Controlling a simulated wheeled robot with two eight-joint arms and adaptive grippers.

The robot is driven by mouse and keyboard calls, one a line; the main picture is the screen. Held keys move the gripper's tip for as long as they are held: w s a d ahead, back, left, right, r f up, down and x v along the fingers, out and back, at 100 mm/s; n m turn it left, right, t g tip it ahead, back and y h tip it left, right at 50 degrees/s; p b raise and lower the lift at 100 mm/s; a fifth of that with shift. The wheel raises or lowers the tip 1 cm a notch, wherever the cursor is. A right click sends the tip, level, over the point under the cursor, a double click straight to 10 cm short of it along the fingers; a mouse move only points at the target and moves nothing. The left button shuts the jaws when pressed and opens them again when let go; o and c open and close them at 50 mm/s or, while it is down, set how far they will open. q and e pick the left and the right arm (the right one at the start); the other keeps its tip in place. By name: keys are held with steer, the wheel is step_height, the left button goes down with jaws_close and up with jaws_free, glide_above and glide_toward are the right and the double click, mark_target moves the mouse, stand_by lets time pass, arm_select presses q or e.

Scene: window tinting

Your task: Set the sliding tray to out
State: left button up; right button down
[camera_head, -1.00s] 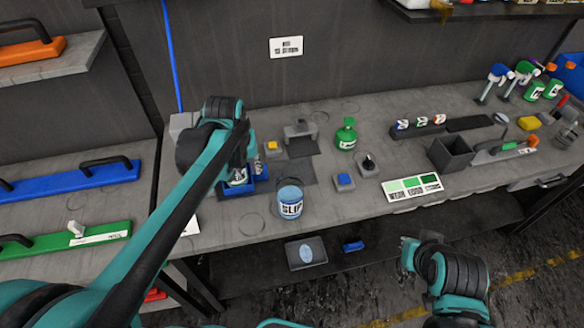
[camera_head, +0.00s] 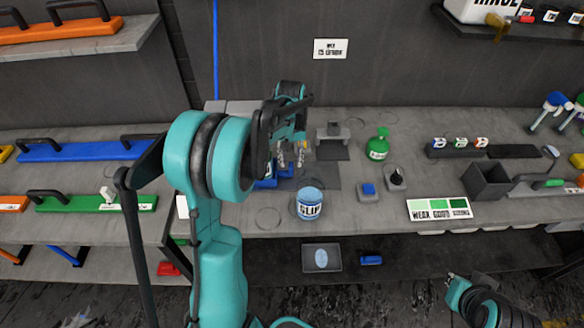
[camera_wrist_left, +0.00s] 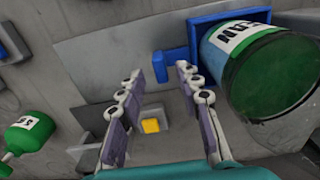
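I take the blue holder (camera_head: 265,183) on the bench, left of centre, as the sliding tray; in the head view my left arm partly covers it. In the left wrist view, the blue tray (camera_wrist_left: 203,22) surrounds a green jar (camera_wrist_left: 270,70) with a white label. A blue handle (camera_wrist_left: 171,55) sticks out from its side. My left gripper (camera_head: 290,155) is above the bench by the tray. In the wrist view its fingers (camera_wrist_left: 160,75) are apart, with the handle near the tips; contact is unclear. My right gripper (camera_head: 455,287) is low at the lower right, away from the bench.
A yellow button (camera_wrist_left: 150,126) on a grey box shows between the fingers. A white-and-blue can (camera_head: 309,205), a blue button box (camera_head: 367,190) and a green bottle (camera_head: 378,145) stand to the right. A grey bin (camera_head: 487,183) is farther right.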

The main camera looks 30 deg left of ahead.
mark_target(291, 165)
arm_select(q)
step_height(291, 165, down, 4)
steer(key=shift+r+b, duration=0.1)
steer(key=shift+b, duration=0.3)
steer(key=shift+c, duration=0.2)
jaws_close()
steer(key=w+d, duration=0.2)
steer(key=d, duration=0.1)
steer(key=w+d, duration=0.2)
steer(key=d, duration=0.2)
steer(key=w+d, duration=0.2)
steer(key=d, duration=0.2)
steer(key=shift+w+p, duration=0.35)
steer(key=shift+w, duration=0.05)
steer(key=shift+o, duration=0.2)
jaws_free()
steer(key=shift+w+d, duration=0.1)
steer(key=shift+r, duration=0.15)
